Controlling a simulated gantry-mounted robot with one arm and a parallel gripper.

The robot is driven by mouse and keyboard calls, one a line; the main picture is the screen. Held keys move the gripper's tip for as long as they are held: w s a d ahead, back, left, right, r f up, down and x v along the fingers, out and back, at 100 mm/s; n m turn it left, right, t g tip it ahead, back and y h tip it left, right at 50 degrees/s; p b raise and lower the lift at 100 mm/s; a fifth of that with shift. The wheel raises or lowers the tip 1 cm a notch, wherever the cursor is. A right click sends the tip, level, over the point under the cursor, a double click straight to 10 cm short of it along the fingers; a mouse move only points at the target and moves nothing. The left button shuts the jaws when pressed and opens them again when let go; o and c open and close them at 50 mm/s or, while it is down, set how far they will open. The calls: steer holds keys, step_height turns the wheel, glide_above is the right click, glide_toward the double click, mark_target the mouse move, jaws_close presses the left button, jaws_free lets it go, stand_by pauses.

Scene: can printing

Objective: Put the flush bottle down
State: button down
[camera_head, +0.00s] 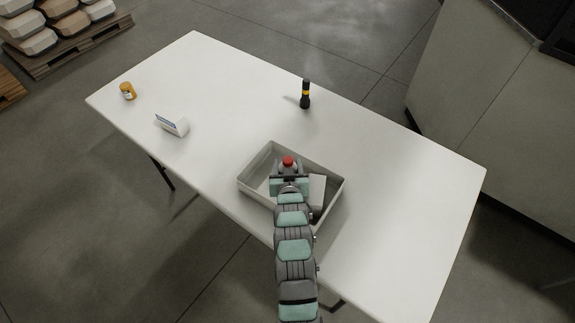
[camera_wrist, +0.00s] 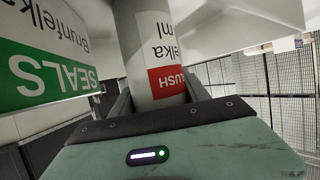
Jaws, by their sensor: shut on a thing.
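The flush bottle (camera_wrist: 152,55) is a white-grey cylinder with a red label band, seen upside down in the wrist view. Its red cap (camera_head: 288,160) shows in the head view. My gripper (camera_head: 289,174) is shut on the bottle, with a finger on either side of it in the wrist view (camera_wrist: 158,98). Bottle and gripper are over or inside the grey tray (camera_head: 258,158). My arm hides the bottle's lower part in the head view, so I cannot tell whether its base touches the tray floor.
A pale box (camera_head: 318,190) is in the tray to the right of my gripper. A green-and-white SEALS box (camera_wrist: 45,60) is close beside the bottle.

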steer(key=shift+w+r, duration=0.1)
steer(key=shift+r, duration=0.05)
steer(key=c, duration=0.6)
jaws_free()
steer(key=shift+f, duration=0.2)
steer(key=shift+o, duration=0.2)
